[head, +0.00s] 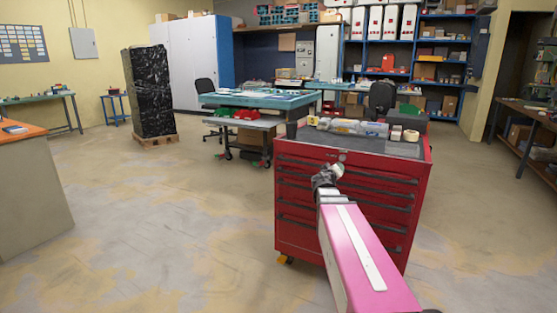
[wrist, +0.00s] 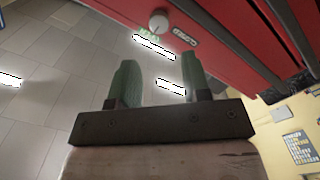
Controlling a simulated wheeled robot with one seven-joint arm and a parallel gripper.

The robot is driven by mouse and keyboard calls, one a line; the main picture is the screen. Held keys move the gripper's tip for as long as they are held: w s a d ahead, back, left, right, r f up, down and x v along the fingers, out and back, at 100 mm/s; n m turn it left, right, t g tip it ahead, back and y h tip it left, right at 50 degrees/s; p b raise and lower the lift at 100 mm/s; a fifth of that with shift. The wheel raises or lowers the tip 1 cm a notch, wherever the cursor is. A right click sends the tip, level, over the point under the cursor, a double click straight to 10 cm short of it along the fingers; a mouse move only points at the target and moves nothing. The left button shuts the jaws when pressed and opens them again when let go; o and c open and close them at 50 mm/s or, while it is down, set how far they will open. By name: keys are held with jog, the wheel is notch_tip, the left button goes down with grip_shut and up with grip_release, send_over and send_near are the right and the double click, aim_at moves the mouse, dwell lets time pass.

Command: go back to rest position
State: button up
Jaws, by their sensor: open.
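My gripper shows in the wrist view (wrist: 156,76) with its two green fingers apart and nothing between them. In the head view my gripper (head: 327,178) is in front of the upper drawers of a red tool cabinet (head: 297,215). Its fingers are too small there to make out. The cabinet's red front also fills the top right of the wrist view (wrist: 225,60), close beyond the fingers. A round knob (wrist: 158,22) and a "CLOSED" label (wrist: 185,37) are on it. I cannot tell whether the fingers touch the cabinet.
Bottles and a tape roll (head: 411,136) lie on the cabinet top. A teal workbench (head: 240,99) stands behind it. A black-wrapped stack (head: 150,92) is at the left, and an orange-topped counter (head: 25,131) at the left edge. The floor (head: 165,220) left of the cabinet is clear.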

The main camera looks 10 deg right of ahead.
jog(key=s+a+f+m+g+y, duration=0.1)
jog(key=s+a+f+m+g, duration=0.1)
jog(key=s+f+g, duration=0.5)
jog(key=s+a+f+m+g+y, duration=0.15)
jog(key=s+f, duration=0.35)
jog(key=f, duration=0.6)
jog(key=s+a+f+n+g+y, duration=0.2)
jog(key=s+a+f+g+y, duration=0.4)
jog(key=s+a+f, duration=0.4)
jog(key=s+a+y, duration=0.1)
jog(key=s+a, duration=0.1)
jog(key=a, duration=0.2)
jog(key=shift+s+y, duration=0.3)
jog(key=shift+y, duration=0.05)
jog(key=shift+f, duration=0.1)
